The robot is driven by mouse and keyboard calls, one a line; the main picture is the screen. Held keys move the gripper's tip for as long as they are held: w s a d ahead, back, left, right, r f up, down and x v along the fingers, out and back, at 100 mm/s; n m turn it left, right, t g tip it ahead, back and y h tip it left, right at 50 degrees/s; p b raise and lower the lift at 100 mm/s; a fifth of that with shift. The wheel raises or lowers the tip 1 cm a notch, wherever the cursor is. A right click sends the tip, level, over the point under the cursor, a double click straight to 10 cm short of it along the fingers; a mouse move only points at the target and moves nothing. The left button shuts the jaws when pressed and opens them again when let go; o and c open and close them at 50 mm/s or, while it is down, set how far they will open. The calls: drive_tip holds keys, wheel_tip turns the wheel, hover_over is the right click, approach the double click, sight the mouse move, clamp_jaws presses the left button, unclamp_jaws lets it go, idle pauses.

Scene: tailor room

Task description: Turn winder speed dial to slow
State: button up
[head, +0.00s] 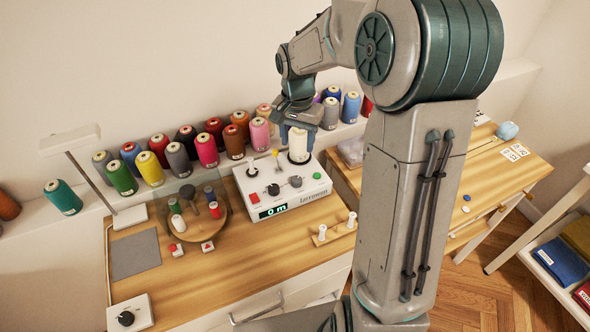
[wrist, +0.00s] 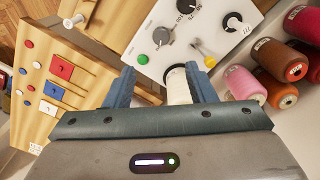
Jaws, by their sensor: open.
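The white winder box (head: 282,205) stands on the wooden table, its display reading "0 m". Its top carries a grey knob (head: 296,181), a black knob (head: 273,189), another black-and-white knob (head: 252,171) and a yellow-tipped lever (head: 276,153). The wrist view shows the grey knob (wrist: 161,36) and the black-and-white knob (wrist: 232,22). Which knob sets speed is too small to read. My gripper (head: 298,122) is open above the box's back right corner, by a white thread cone (head: 298,146). In the wrist view the cone (wrist: 178,85) shows between the fingers; contact is unclear.
Several colored thread cones (head: 206,150) line the back shelf. A small box with a black dial (head: 126,318) sits at the table's front left. A round spool stand (head: 183,228) is left of the winder, and two white bobbins on a wooden base (head: 335,232) are right.

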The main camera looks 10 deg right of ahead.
sight(297, 179)
wheel_tip(297, 179, down, 14)
drive_tip(key=shift+w+p, duration=0.15)
drive_tip(key=shift+p, duration=0.45)
drive_tip(key=c, duration=1)
